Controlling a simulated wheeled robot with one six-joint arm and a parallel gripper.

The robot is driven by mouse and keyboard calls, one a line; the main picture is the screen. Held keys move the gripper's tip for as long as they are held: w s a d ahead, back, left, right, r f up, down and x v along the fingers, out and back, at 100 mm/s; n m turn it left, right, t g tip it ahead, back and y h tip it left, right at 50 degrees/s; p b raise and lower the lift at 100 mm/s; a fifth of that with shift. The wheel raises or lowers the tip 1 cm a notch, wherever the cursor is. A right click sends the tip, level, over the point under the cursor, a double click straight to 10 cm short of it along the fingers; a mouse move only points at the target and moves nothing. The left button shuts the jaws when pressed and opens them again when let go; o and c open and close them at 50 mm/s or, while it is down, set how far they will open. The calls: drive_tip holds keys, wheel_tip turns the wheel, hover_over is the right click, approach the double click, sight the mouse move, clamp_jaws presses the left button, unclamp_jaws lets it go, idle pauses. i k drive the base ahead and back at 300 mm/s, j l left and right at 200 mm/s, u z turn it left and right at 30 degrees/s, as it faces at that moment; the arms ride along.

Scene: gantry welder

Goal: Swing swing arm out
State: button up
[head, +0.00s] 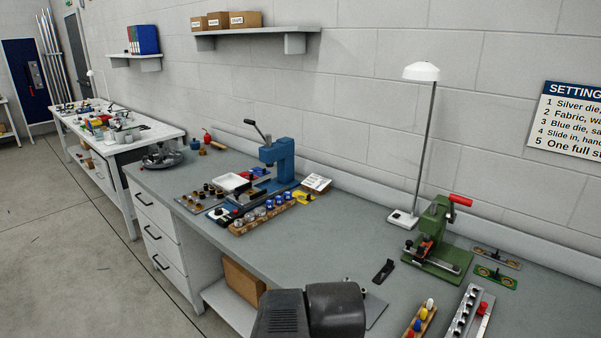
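A blue press (280,157) stands on the grey workbench, with a lever ending in a dark knob at its top left. A white tray-like piece (232,182) sits at its front left. A small green press (436,226) with a red handle stands farther right. I cannot tell for sure which part is the swing arm, or whether it is in or out. A dark grey part of my own arm shows at the bottom centre, apart from both presses. My gripper's fingers are not visible.
A wooden rack (262,218) of small dies lies before the blue press. A white-shaded lamp (421,72) stands behind the green press. A metal bar (472,312) and a rack of coloured pieces (420,320) lie at the front right. The bench middle is mostly clear.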

sight(418, 261)
drive_tip(key=i+j+z, duration=0.15)
drive_tip(key=i+z, duration=0.15)
drive_tip(key=i, duration=0.2)
drive_tip(key=i+j+z, duration=0.35)
drive_tip(key=i+l, duration=0.1)
drive_tip(key=i, duration=0.05)
